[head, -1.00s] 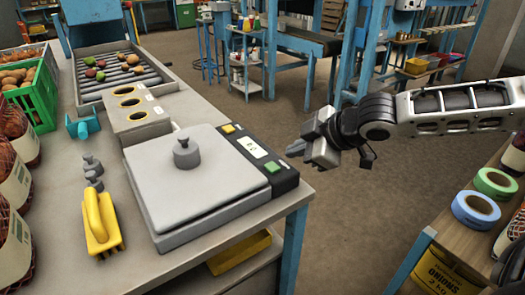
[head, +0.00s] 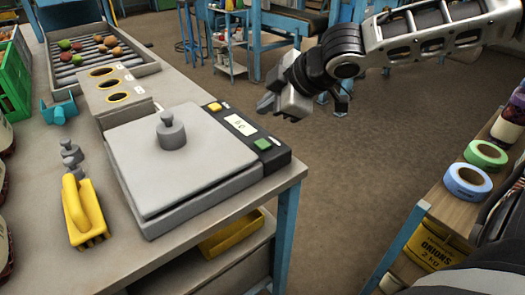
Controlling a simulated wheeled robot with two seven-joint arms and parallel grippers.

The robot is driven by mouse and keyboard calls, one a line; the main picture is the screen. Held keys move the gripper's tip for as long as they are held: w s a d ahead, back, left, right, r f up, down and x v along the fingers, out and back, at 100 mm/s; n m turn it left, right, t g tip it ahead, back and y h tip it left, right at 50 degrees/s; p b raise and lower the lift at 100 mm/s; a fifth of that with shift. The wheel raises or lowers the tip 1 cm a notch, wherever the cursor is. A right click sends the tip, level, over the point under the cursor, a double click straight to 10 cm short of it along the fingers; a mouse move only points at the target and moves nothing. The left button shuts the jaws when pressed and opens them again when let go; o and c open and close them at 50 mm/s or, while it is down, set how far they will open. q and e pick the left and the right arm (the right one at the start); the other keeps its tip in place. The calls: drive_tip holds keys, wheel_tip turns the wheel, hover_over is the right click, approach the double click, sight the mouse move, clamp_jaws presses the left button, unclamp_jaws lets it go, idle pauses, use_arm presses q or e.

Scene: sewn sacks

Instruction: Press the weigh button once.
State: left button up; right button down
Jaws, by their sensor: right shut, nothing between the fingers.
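The weighing scale (head: 185,185) has a flat grey plate and stands at the near right corner of the workbench. A grey knobbed weight (head: 171,133) stands upright on its plate. I cannot read which button is for weighing. My right gripper (head: 265,105) is shut and empty. In the picture it is just above and right of the strip, apart from both buttons. My left gripper is not in view.
A yellow-handled tool (head: 82,211) and small grey weights (head: 70,155) lie left of the scale. A box with round holes (head: 120,98) and a roller tray (head: 103,63) stand behind. A side shelf with tape rolls (head: 467,180) is at right. Open floor lies between.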

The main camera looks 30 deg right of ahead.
drive_tip(key=b, duration=0.3)
hover_over(267, 145)
wheel_tip(267, 145, down, 4)
drive_tip(key=shift+f, duration=0.2)
drive_tip(key=shift+f+b, duration=0.6)
drive_tip(key=shift+b, duration=0.05)
drive_tip(key=shift+f, duration=0.2)
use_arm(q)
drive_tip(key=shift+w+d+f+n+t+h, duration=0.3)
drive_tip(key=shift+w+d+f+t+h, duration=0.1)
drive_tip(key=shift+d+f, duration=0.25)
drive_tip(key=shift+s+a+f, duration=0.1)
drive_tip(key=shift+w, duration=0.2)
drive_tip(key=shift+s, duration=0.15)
use_arm(e)
drive_tip(key=shift+f+b, duration=0.4)
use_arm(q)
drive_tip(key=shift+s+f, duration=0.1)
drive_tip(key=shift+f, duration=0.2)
